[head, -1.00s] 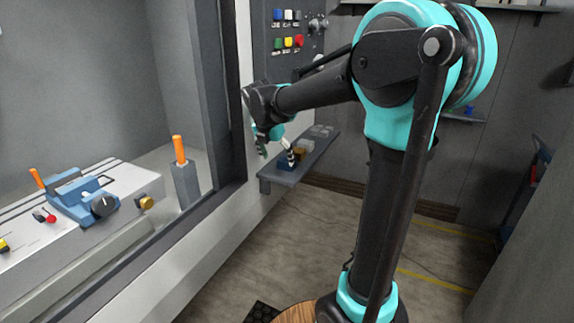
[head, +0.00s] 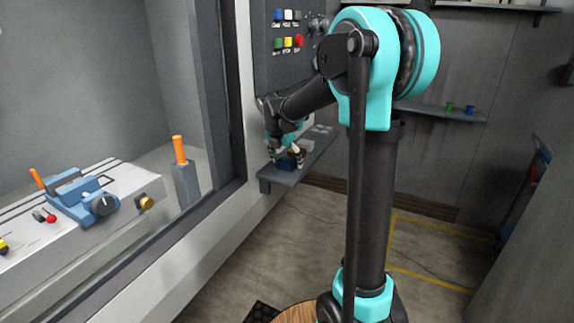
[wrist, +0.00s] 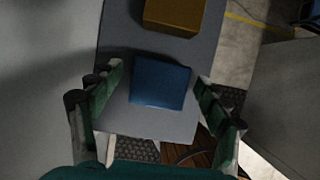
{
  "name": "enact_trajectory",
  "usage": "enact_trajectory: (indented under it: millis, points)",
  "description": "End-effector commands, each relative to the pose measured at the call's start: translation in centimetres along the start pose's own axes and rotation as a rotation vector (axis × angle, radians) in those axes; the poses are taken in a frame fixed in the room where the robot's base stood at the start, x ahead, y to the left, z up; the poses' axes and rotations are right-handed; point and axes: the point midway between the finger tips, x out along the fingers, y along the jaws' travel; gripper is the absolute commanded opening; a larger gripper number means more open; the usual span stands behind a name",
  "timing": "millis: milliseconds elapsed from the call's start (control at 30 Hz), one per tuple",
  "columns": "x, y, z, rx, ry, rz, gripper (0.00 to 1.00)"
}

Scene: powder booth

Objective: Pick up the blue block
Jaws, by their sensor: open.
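The blue block (wrist: 160,83) lies near the end of a grey shelf (wrist: 150,122) in the wrist view. In the head view the blue block (head: 286,163) shows small on the same shelf, partly hidden by my gripper. My gripper (head: 287,160) is just above the shelf there. In the wrist view my gripper (wrist: 160,85) is open, with one green-padded finger on each side of the block. Gaps show between the fingers and the block. I cannot tell how far down the fingertips reach beside it.
A brown-yellow block (wrist: 174,15) sits on the shelf just beyond the blue block. A control panel (head: 289,35) with coloured buttons is on the wall above the shelf. A blue fixture (head: 85,195) and orange handle (head: 179,150) are behind the booth window at left.

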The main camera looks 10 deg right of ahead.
Motion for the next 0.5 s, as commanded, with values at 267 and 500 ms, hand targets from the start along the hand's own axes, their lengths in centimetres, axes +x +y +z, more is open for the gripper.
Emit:
enact_trajectory:
  millis: [267,500]
  points:
    - [-0.04,0.01,-0.01,0.0,0.0,0.0,0.58]
    - [-0.05,0.02,-0.01,0.0,0.0,0.0,0.29]
